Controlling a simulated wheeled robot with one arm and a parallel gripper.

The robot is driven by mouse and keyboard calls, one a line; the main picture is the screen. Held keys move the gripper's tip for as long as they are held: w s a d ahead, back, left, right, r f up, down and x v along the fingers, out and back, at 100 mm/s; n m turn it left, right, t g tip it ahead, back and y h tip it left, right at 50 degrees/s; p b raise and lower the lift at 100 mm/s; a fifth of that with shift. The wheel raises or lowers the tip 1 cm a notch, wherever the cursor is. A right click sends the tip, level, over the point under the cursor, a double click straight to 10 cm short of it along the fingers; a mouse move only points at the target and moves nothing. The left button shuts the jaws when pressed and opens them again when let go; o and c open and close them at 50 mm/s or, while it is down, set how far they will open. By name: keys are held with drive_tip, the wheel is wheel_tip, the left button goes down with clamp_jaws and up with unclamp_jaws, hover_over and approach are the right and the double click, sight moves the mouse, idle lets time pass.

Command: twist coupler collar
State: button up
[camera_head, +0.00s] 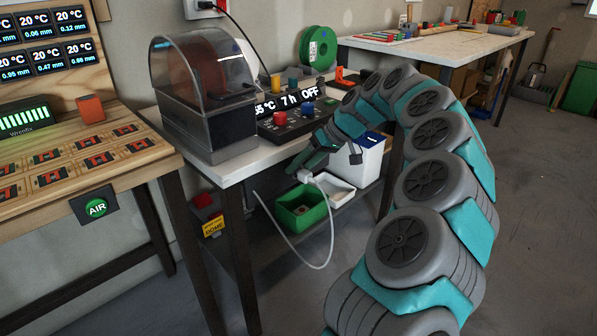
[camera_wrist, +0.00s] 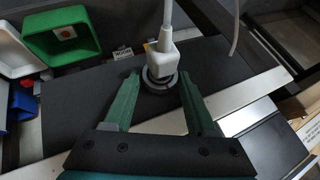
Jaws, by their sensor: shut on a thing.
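The coupler's dark round collar (camera_wrist: 161,84) shows in the wrist view, between my two green fingers. A white blocky connector (camera_wrist: 162,56) sits at the collar, with a white hose running up from it. My gripper (camera_wrist: 159,86) is shut on the collar, one finger at each side. In the head view my gripper (camera_head: 308,162) is low at the front edge of the white bench, beside the white connector (camera_head: 306,177). The collar is too small to make out there. The white hose (camera_head: 331,235) hangs in a loop below the bench.
A green bin (camera_head: 316,214) and a white bin (camera_head: 344,186) stand close below my gripper; the green bin also shows in the wrist view (camera_wrist: 112,38). A domed machine (camera_head: 206,130) and a control box (camera_head: 279,132) stand on the bench.

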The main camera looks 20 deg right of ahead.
drive_tip(key=shift+f+b, duration=0.1)
drive_tip(key=shift+b, duration=0.25)
drive_tip(key=shift+c, duration=0.2)
drive_tip(key=shift+a+n+t+h+b, duration=0.15)
drive_tip(key=shift+n+t+h+b, duration=0.2)
drive_tip(key=shift+h+b, duration=0.9)
drive_tip(key=shift+s+a+r+h+b, duration=0.1)
drive_tip(key=shift+r+h+b, duration=0.15)
drive_tip(key=shift+b, duration=0.6)
drive_tip(key=shift+s+a+f+n+t+h+b, duration=0.1)
drive_tip(key=shift+n+t+h+b, duration=0.1)
drive_tip(key=shift+h+b, duration=0.35)
drive_tip(key=shift+w+a+f+n+t+h+b, duration=0.15)
drive_tip(key=shift+t+h+b, duration=0.15)
drive_tip(key=shift+b, duration=0.45)
drive_tip(key=shift+s+r+n+t+h+b, duration=0.1)
drive_tip(key=shift+s+n+t+h+b, duration=0.1)
drive_tip(key=shift+h+b, duration=0.35)
